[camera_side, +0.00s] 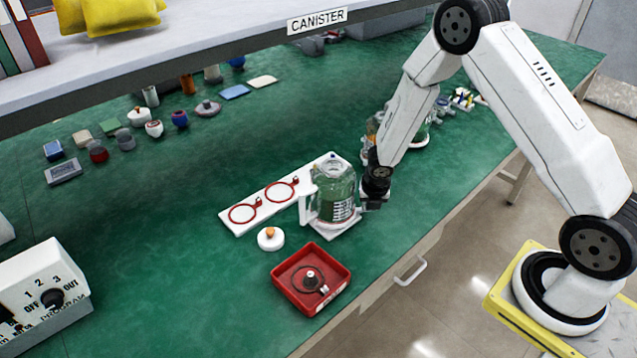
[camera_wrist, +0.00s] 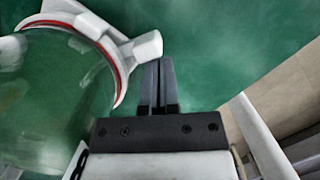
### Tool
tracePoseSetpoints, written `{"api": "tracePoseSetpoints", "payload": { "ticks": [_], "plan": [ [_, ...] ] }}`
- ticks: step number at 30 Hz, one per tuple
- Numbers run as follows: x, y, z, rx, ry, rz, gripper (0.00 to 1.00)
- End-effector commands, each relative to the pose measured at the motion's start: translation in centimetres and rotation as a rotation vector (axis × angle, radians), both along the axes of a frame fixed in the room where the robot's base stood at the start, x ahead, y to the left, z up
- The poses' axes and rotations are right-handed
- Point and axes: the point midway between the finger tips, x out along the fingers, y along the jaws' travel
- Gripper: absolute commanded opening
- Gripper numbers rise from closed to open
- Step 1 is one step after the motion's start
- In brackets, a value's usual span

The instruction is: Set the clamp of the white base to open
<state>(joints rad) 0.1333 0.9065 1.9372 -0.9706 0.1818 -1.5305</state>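A clear green-tinted canister (camera_side: 335,190) with a white handle stands at the right end of a white base plate (camera_side: 240,228). In the wrist view the canister (camera_wrist: 45,100) fills the left side. A white clamp (camera_wrist: 85,25) with a red inner lining curves along it, and its blunt white end (camera_wrist: 148,46) sticks out towards my fingers. I cannot tell whether the clamp is fastened. My gripper (camera_side: 373,205) is low at the canister's right side. Its dark fingers (camera_wrist: 158,64) are together, with nothing visible between them, close beside the clamp's end. Whether they touch is unclear.
Two red rings (camera_side: 243,213) lie on the plate's left part. A white lid (camera_side: 270,239) with an orange knob and a red tray (camera_side: 284,288) holding a black part (camera_side: 311,278) are in front. Small containers stand further back. The table edge is close to my gripper's right.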

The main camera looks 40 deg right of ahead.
Motion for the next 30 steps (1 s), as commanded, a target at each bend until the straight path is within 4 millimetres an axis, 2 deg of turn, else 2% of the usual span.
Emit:
{"api": "tracePoseSetpoints", "payload": {
  "ticks": [17, 30],
  "plan": [
    [-0.2, 0.1, 0.0, -0.001, -0.001, -0.001, 0.00],
    [-1.8, 1.1, 0.0, 0.000, 0.002, 0.002, 0.00]
  ]
}}
